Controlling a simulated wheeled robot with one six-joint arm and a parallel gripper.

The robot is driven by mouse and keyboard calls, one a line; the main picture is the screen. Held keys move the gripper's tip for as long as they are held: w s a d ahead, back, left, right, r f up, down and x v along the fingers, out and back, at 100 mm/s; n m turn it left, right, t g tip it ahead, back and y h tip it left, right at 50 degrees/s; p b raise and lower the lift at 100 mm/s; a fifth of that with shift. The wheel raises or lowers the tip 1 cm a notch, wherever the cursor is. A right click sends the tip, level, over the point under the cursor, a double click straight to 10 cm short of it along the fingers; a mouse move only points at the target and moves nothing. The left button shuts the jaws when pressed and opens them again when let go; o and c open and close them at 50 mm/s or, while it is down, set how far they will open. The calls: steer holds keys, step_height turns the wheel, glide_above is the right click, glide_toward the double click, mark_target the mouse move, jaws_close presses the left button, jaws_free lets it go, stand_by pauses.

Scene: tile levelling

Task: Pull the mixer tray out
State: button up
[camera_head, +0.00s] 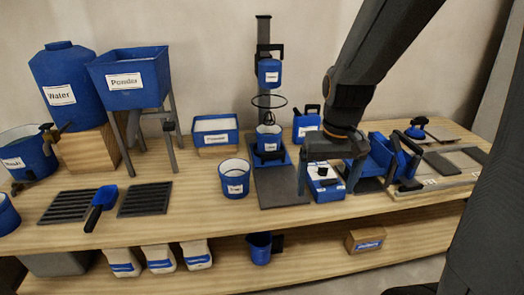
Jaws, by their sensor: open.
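The mixer (264,60) stands at the back middle of the bench, a dark upright column with a blue labelled head and a ring-shaped whisk below it. A blue labelled cup (269,139) stands under the whisk, on a blue tray (284,162) at the column's foot. A dark grey plate (280,188) lies in front of it. My gripper (328,188) is to the right of the mixer tray, pointing down, open. Its fingers stand around or in front of a blue and white box (325,194); I cannot tell whether they touch it.
A blue bucket (234,180) stands left of the tray. Water (58,88) and powder (130,80) containers stand at the left. A blue device (385,155) and grey tiles (440,163) lie at the right. The dark plate's surface is clear.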

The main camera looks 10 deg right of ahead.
steer(key=shift+o, duration=0.6)
steer(key=w+a+f+t, duration=0.1)
steer(key=w+f, duration=0.1)
steer(key=w, duration=1.6)
steer(key=shift+w+a+f+n+t+b, duration=0.2)
steer(key=shift+w+f+n+t+b, duration=0.15)
steer(key=shift+n+t+b, duration=0.1)
steer(key=t, duration=0.2)
glide_toward(273, 152)
steer(key=shift+n, duration=0.25)
steer(key=x, duration=0.8)
steer(key=shift+f+b, duration=0.1)
steer(key=shift+b, duration=0.25)
